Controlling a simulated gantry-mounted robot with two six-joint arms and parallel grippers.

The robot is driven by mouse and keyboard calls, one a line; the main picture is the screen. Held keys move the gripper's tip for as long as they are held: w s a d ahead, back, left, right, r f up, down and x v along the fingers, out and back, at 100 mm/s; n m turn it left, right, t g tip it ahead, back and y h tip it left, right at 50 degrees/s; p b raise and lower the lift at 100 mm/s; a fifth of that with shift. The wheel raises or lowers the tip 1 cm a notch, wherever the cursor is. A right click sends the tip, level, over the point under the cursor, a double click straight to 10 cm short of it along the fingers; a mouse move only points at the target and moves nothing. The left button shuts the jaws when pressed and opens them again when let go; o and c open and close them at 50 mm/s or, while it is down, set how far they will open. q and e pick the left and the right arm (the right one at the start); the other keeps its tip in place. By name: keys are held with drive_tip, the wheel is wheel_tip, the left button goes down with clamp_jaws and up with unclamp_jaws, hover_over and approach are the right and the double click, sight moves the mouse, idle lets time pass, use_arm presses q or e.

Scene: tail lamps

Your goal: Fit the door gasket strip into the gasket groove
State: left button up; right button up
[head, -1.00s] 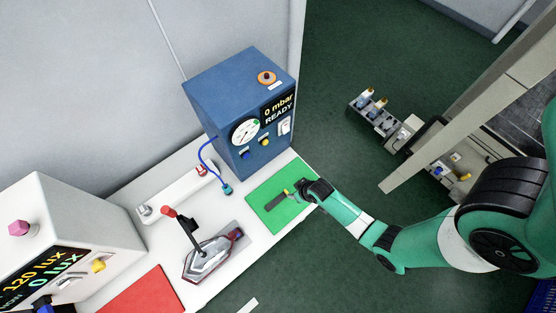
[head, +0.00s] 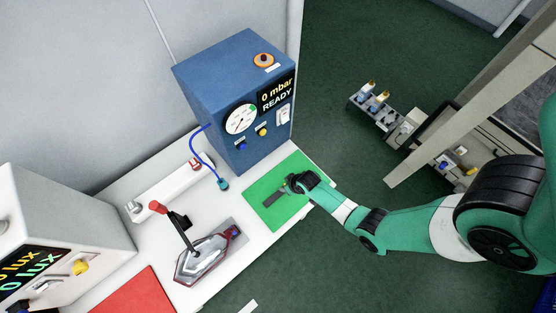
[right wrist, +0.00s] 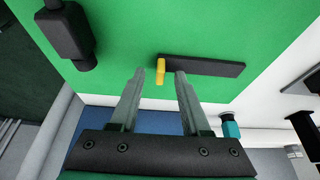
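A flat dark strip (right wrist: 205,66) with a yellow tab (right wrist: 160,70) at one end lies on a green mat (right wrist: 225,25); it looks like the gasket strip. It also shows in the head view (head: 271,199). My right gripper (right wrist: 157,75) is open, with its fingertips either side of the yellow tab in the picture; I cannot tell whether they touch it. In the head view my right gripper (head: 295,183) is over the mat, its fingers largely hidden. I cannot make out the gasket groove. My left gripper is not in view.
A blue tester box (head: 235,105) with a gauge and "READY" display stands behind the mat. A lamp (head: 207,257) under a red-topped lever clamp (head: 175,225) is to the left. A red mat (head: 135,292) and a white lux box (head: 60,225) are further left.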

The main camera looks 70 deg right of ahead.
clamp_jaws()
drive_tip(key=shift+r, duration=0.45)
wheel_tip(320, 180, up, 3)
drive_tip(key=shift+r+p, duration=0.1)
drive_tip(key=shift+p, duration=1)
drive_tip(key=s+a+r+p, duration=0.8)
drive_tip(key=a+p, duration=0.1)
drive_tip(key=a, duration=0.2)
drive_tip(key=shift+a+r, duration=0.25)
drive_tip(key=shift+r, duration=0.15)
